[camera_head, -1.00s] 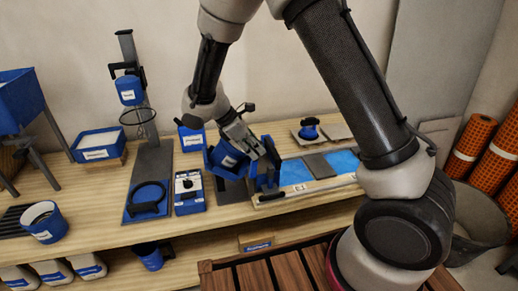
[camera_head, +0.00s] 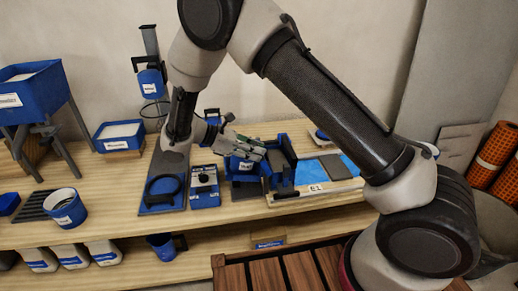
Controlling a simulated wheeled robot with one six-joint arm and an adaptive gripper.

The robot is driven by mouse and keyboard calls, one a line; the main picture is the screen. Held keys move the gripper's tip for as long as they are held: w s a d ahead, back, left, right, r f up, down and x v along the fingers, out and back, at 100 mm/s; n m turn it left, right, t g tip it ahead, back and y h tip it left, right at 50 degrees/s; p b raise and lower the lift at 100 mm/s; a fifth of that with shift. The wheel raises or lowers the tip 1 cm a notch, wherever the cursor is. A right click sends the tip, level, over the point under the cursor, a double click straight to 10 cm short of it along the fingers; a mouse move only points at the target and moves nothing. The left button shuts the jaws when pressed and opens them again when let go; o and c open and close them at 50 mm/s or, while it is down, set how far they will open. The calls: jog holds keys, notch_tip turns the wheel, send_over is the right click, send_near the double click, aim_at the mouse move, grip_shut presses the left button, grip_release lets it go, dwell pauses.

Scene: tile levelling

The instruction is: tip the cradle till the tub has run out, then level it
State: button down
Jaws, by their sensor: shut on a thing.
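The blue tub (camera_head: 242,166) with a white label sits in the dark cradle (camera_head: 248,188) on the bench, left of the tile board. It looks about level, but my gripper covers much of its top and its inside cannot be seen. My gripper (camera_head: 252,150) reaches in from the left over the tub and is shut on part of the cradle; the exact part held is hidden. A blue upright frame (camera_head: 284,158) stands close to the fingertips on the right.
The tile board (camera_head: 315,187) with grey and blue slabs lies to the right. A black-knobbed blue box (camera_head: 204,186) and a ring stand (camera_head: 165,190) are close on the left. A blue bucket (camera_head: 66,208) stands at the front left. My arm blocks the back right.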

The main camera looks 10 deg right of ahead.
jog(key=shift+a+f+h, duration=0.35)
jog(key=shift+a+h, duration=0.15)
jog(key=shift+h, duration=0.1)
jog(key=shift+a+f+h, duration=0.3)
jog(key=shift+a+h, duration=0.2)
jog(key=shift+h, duration=0.1)
jog(key=c, duration=1.3)
grip_release()
jog(key=shift+a, duration=0.15)
jog(key=v, duration=1.1)
jog(key=shift+a+r, duration=0.1)
jog(key=shift+a, duration=0.3)
jog(key=shift+r, duration=0.1)
